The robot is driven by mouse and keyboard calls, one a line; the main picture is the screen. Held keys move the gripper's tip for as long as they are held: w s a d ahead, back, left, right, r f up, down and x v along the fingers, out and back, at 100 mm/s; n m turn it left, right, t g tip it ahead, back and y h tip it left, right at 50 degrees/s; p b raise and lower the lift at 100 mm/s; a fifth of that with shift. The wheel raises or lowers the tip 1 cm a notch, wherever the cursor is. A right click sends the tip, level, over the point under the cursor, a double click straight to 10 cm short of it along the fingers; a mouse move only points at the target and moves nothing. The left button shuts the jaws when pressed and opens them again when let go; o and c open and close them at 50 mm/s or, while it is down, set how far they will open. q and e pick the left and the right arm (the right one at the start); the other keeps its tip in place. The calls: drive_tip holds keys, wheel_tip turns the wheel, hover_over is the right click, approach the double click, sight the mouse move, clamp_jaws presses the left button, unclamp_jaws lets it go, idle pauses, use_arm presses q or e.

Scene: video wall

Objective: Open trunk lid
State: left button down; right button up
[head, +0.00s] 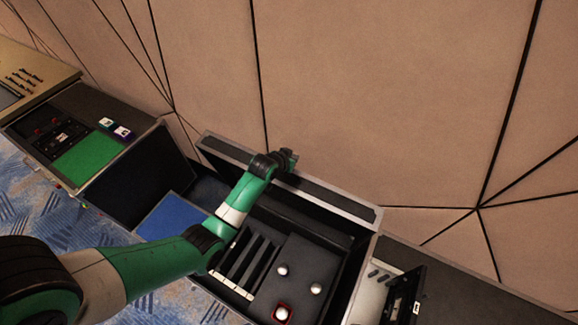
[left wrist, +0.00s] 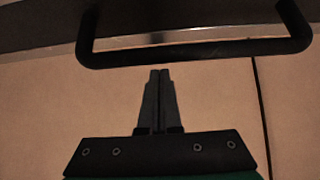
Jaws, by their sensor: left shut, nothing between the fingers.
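The trunk (head: 366,262) is a dark case with light metal edges. Its lid (head: 335,198) stands raised at the back, near the wall, and the inside of the trunk shows. My left arm reaches over the trunk from the left. The left gripper (head: 289,158) is at the lid's upper edge; contact is hard to judge. In the left wrist view the left gripper (left wrist: 158,74) is shut and empty. Its fingertips point at a black bar handle (left wrist: 185,58), just short of it. My right gripper is not in view.
Inside the trunk are dark slots (head: 247,262) and a dark panel with several silver knobs (head: 315,288). A blue panel (head: 170,216) and a case with a green panel (head: 88,158) stand left. The panelled wall (head: 400,100) is close behind.

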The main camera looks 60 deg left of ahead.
use_arm(q)
drive_tip(key=shift+s+d+f+p, duration=0.2)
drive_tip(key=shift+f+p, duration=0.15)
drive_tip(key=shift+f, duration=0.2)
drive_tip(key=shift+s+d+f+p, duration=0.1)
drive_tip(key=shift+s+f+p, duration=0.15)
drive_tip(key=shift+f, duration=0.3)
drive_tip(key=shift+s+d+f, duration=0.15)
drive_tip(key=shift+s, duration=0.1)
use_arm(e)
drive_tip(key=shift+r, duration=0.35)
